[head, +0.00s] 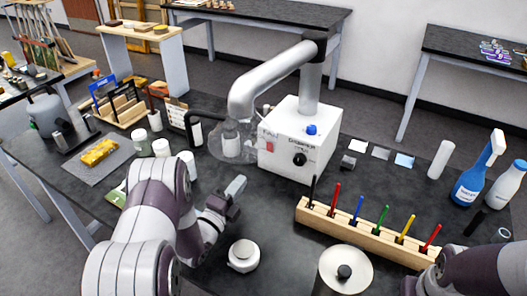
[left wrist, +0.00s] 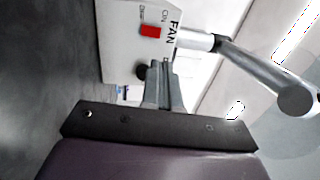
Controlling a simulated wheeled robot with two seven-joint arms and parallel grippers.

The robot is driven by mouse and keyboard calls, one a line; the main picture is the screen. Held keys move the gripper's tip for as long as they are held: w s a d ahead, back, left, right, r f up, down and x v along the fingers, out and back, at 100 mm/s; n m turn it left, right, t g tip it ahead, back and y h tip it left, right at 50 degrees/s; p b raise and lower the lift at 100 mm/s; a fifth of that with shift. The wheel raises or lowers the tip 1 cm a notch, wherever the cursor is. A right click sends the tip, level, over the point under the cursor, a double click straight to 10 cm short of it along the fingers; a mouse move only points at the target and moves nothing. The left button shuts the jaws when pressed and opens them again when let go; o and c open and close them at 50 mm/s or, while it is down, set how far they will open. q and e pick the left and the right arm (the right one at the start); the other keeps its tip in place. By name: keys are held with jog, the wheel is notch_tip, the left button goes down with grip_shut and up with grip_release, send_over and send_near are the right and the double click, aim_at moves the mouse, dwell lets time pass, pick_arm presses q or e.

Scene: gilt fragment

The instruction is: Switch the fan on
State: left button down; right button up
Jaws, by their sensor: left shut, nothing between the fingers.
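The fan unit is a white box (head: 292,150) with a silver duct arm, standing at the middle of the black table. Its red rocker switch (head: 270,147) is on the front face, by the FAN label. In the left wrist view the red switch (left wrist: 150,31) sits between the ON and other small lettering; which side is pressed I cannot tell. My left gripper (head: 237,186) is shut and empty, in front of and below the box, apart from the switch. Its closed fingertips (left wrist: 160,66) point toward the box. My right arm shows at the lower right; its fingers are not clear.
A wooden rack (head: 365,232) of coloured pens lies to the right. A white round jar (head: 243,256) and a lidded canister (head: 345,271) stand near the front.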

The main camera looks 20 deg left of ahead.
pick_arm(q)
jog(key=p+x, duration=0.2)
jog(key=x, duration=1.2)
jog(key=shift+p, duration=0.3)
